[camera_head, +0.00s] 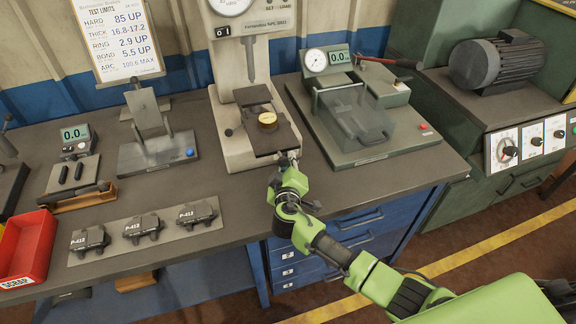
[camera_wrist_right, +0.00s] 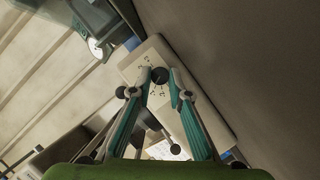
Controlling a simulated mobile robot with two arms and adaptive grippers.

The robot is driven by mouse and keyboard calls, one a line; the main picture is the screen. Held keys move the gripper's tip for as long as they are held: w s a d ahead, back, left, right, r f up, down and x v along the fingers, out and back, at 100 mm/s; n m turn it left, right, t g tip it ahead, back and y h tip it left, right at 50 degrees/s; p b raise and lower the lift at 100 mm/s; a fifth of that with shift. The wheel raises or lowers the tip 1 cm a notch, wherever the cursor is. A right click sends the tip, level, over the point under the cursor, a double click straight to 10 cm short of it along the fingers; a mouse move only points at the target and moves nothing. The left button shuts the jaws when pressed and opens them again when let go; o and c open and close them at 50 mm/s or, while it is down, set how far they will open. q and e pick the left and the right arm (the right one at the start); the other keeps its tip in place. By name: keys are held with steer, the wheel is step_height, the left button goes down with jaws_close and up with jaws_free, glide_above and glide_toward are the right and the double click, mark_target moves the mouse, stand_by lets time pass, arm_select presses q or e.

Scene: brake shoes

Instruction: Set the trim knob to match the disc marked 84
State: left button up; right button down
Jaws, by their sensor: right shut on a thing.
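The hardness tester (camera_head: 236,95) stands at the back middle of the bench. A brass disc (camera_head: 267,119) lies on its small table; I cannot read a mark on it. The tester's round dial (camera_head: 230,5) is cut off by the top edge. My right gripper (camera_head: 288,158) is at the tester's front right, below the disc. In the right wrist view, the fingertips of my right gripper (camera_wrist_right: 160,82) are shut on a round dark knob (camera_wrist_right: 160,75) on a pale panel with small marks around it. The knob's setting cannot be read. My left gripper is not in view.
A green machine (camera_head: 355,150) with a clear cover stands close to the right of my right arm. Several brake pads (camera_head: 145,226) lie on a strip at front left, beside a red bin (camera_head: 28,245). The bench's front edge is under my right arm.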

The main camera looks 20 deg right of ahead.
steer(key=shift+f+n+h+b, duration=0.1)
steer(key=shift+n+h+b, duration=0.2)
steer(key=shift+n+b, duration=0.45)
steer(key=c, duration=1.9)
jaws_free()
steer(key=shift+a, duration=0.1)
steer(key=v, duration=1.2)
steer(key=shift+f, duration=0.15)
